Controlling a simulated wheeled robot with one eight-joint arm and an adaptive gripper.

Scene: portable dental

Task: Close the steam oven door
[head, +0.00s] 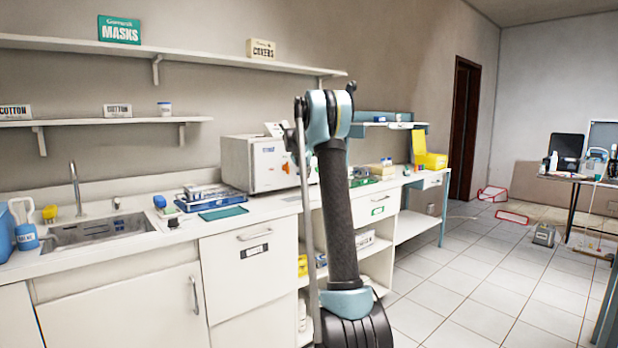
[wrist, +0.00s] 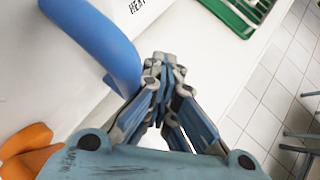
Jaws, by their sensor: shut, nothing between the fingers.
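The steam oven is probably the white box (head: 255,163) on the counter, left of my arm in the head view. My arm covers its right part, and I cannot tell there how far its door stands open. In the wrist view, my gripper (wrist: 163,62) is shut and empty. A curved blue handle (wrist: 98,42) is just left of the fingers, over a white surface (wrist: 65,85) that may be part of the oven. I cannot tell if the fingers touch the handle. An orange part (wrist: 28,150) is at lower left. In the head view the gripper is hidden.
A green rack (wrist: 238,12) lies beyond the fingertips in the wrist view. Blue trays (head: 210,198) and a teal tray (head: 223,213) lie left of the white box. A sink (head: 100,230) is further left. A yellow box (head: 432,161) stands right.

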